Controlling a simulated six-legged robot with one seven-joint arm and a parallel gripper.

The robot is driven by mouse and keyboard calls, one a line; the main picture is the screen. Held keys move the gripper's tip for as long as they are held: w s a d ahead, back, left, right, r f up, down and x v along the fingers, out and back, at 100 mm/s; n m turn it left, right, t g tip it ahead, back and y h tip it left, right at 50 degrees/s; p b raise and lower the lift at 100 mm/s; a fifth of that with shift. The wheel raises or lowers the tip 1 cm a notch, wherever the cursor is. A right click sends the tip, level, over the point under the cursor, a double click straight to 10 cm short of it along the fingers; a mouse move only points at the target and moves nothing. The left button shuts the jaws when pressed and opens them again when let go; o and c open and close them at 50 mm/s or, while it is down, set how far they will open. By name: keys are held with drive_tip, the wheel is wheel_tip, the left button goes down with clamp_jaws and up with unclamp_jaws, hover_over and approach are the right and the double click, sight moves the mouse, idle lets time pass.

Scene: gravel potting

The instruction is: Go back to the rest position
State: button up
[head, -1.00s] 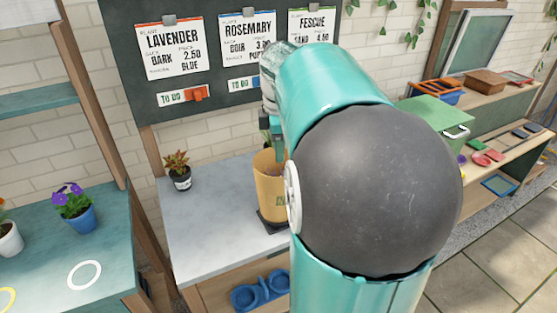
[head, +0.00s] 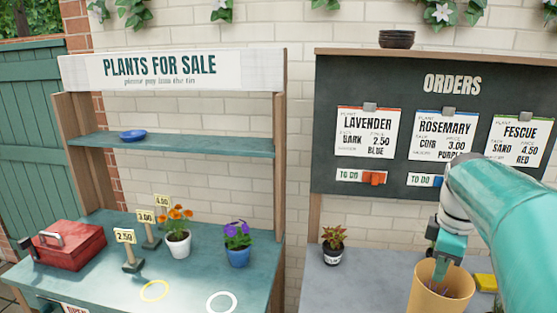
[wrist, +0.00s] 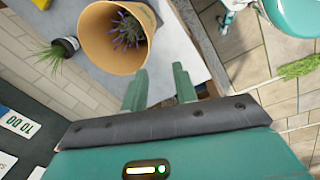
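My gripper (head: 440,260) hangs at the lower right of the head view, overlapping a tan pot (head: 428,298) on the grey bench. In the wrist view, my gripper's two green fingers (wrist: 160,72) stand apart with nothing between them. The tan pot (wrist: 98,62) lies just beyond them, with a purple-flowered lavender plant (wrist: 127,30) inside. The fingertips are close to the pot's rim; I cannot tell whether they touch it. My arm reaches in from the right edge, not folded.
A small potted plant (head: 333,246) stands on the grey bench (head: 370,285), left of the tan pot. The orders board (head: 340,90) is behind. Left is a sale shelf with a red cash box (head: 70,246), an orange-flowered pot (head: 177,242) and a purple-flowered pot (head: 237,255).

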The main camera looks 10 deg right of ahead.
drive_tip(key=s+a+f+m+t, duration=0.2)
drive_tip(key=s+a+m, duration=0.3)
drive_tip(key=a, duration=0.6)
drive_tip(key=s+a+f+m+t, duration=0.2)
drive_tip(key=s+a+m, duration=0.2)
drive_tip(key=a, duration=0.7)
drive_tip(key=shift+s+a+f+m+y, duration=0.15)
drive_tip(key=shift+s+a+m+y, duration=0.25)
drive_tip(key=shift+s, duration=0.55)
drive_tip(key=shift+d, duration=0.3)
